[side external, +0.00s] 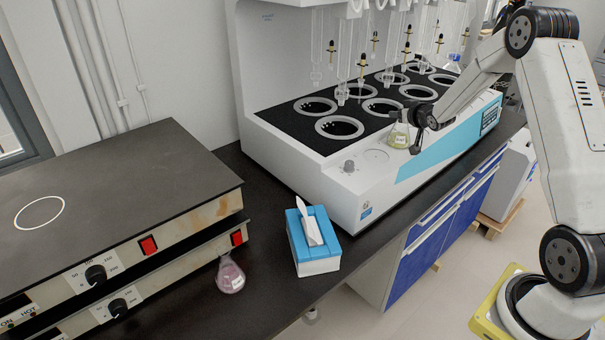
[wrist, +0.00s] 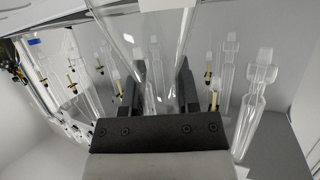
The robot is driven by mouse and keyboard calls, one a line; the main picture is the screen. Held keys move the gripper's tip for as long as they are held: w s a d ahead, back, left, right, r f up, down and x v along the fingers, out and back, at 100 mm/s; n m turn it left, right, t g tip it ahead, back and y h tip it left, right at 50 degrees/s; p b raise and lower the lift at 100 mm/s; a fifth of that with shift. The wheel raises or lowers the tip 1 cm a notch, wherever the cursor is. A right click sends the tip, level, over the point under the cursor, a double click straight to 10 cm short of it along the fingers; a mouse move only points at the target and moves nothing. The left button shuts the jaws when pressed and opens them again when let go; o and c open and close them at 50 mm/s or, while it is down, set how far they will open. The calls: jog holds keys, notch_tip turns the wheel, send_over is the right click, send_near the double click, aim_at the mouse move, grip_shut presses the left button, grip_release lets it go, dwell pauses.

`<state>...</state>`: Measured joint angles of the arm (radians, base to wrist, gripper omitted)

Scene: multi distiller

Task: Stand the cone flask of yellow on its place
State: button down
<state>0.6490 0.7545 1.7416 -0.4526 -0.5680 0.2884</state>
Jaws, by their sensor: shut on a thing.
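The cone flask of yellow (side external: 399,137) is upright in the side view, over the front ledge of the white distiller (side external: 300,146). I cannot tell whether its base touches the ledge. My gripper (side external: 417,117) is shut on the flask's upper part from the right. In the wrist view, clear glass of the flask (wrist: 155,45) stands between the two dark fingers (wrist: 160,88); the yellow liquid is not visible there. A ring mark (side external: 377,156) lies on the ledge just left of and below the flask. Another white ring (side external: 39,212) is on the dark hot plate (side external: 120,185).
Round heating wells (side external: 339,127) and hanging glassware (side external: 343,60) are behind the flask. A pink flask (side external: 230,277) stands by the hot plates, near a blue tissue box (side external: 313,242). Another flask (side external: 453,64) stands at the distiller's far end. Dark bench is clear around the tissue box.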

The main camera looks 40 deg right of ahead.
jog(key=shift+f, duration=0.1)
jog(key=shift+c, duration=1.7)
grip_release()
jog(key=shift+s+a+r, duration=0.15)
jog(key=shift+s+r, duration=0.2)
jog(key=v, duration=1.1)
jog(key=shift+a, duration=0.15)
